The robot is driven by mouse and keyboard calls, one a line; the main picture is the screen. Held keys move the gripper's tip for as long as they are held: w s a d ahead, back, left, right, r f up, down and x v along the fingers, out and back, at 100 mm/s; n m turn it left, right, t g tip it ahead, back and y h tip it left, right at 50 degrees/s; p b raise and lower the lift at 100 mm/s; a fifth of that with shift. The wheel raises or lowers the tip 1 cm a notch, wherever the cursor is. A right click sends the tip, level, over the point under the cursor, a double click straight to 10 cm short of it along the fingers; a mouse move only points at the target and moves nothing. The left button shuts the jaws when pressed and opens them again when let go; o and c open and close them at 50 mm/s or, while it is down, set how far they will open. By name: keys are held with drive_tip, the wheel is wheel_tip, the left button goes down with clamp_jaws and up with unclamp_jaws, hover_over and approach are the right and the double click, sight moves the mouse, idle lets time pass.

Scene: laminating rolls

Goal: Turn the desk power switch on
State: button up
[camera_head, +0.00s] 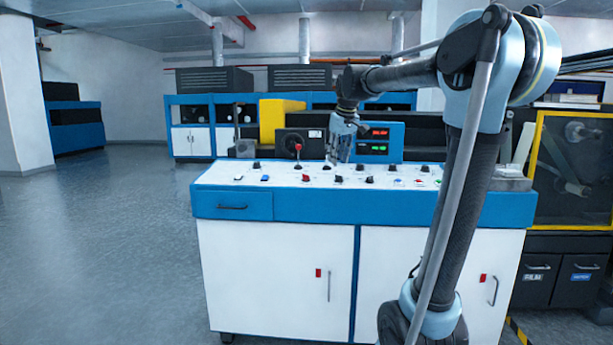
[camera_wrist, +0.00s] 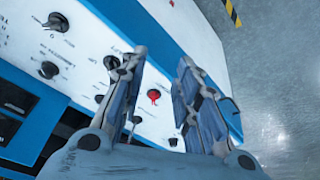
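The control desk (camera_head: 215,190) has a white, slightly sloped top with several black knobs, small buttons and a red knob (camera_head: 306,178). The red knob also shows in the wrist view (camera_wrist: 154,96), in the gap between my fingers. Which control is the power switch cannot be read from the labels. My gripper (camera_head: 338,160) is above the desk top, pointing down, right of the red knob in the head view. In the wrist view my gripper (camera_wrist: 164,57) has its two fingers apart with nothing held. The fingers hide part of the panel.
A red-balled lever (camera_head: 298,148) stands at the desk's back edge. A blue display box (camera_head: 376,142) with red and green digits stands behind the desk. A yellow-framed machine (camera_head: 575,170) is at the right. The floor at the left is clear.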

drive_tip(key=n, duration=0.2)
approach(306, 175)
drive_tip(key=shift+y, duration=0.3)
drive_tip(key=x, duration=0.8)
drive_tip(key=shift+w+d+f, duration=0.15)
drive_tip(key=shift+w+f, duration=0.1)
drive_tip(key=shift+w, duration=0.2)
drive_tip(key=shift+t, duration=0.3)
clamp_jaws()
